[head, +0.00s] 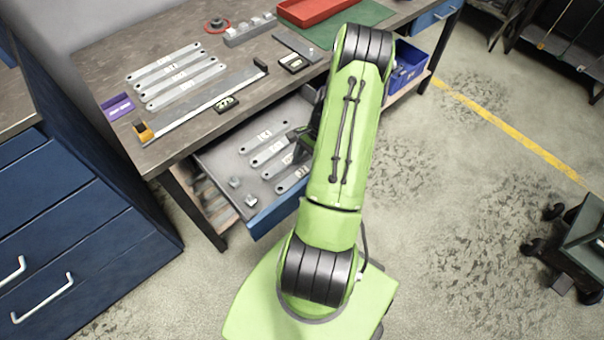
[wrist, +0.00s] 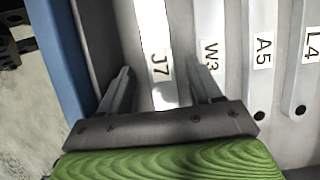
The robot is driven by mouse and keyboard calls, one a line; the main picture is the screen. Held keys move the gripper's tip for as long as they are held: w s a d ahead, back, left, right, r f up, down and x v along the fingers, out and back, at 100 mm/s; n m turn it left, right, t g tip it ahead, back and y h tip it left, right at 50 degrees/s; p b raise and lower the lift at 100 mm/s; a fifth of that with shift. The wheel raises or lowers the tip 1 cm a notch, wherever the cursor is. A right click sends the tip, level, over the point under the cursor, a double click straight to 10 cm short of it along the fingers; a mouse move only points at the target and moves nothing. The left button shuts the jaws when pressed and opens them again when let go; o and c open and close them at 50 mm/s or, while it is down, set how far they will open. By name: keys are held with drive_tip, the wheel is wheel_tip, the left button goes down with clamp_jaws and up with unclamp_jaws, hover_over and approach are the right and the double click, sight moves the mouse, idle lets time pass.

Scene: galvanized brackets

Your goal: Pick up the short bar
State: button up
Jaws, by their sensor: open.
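Several flat grey bars with white labels lie side by side in the open drawer (head: 222,160). In the wrist view they read J7 (wrist: 154,25), W3 (wrist: 207,20), A5 (wrist: 262,85) and L4 (wrist: 304,75). J7 lies nearest the blue drawer front. Their full lengths are cut off there, so I cannot tell which is the short bar. My gripper (wrist: 161,72) is open, with its fingers on either side of the J7 bar and the right finger close to W3. In the head view my arm partly hides the gripper and the bars' right ends.
The blue drawer front (wrist: 58,50) runs close to the left finger. Small metal pieces (head: 250,200) lie in the drawer's front left. The bench above holds more bars (head: 165,65), a long rule-like fixture (head: 205,103), a purple holder (head: 117,107) and a red tray (head: 310,10).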

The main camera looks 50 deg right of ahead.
drive_tip(key=shift+w+a+f, duration=0.1)
drive_tip(key=shift+a+f, duration=0.15)
drive_tip(key=shift+f, duration=0.45)
drive_tip(key=shift+r, duration=0.1)
drive_tip(key=shift+c, duration=0.5)
clamp_jaws()
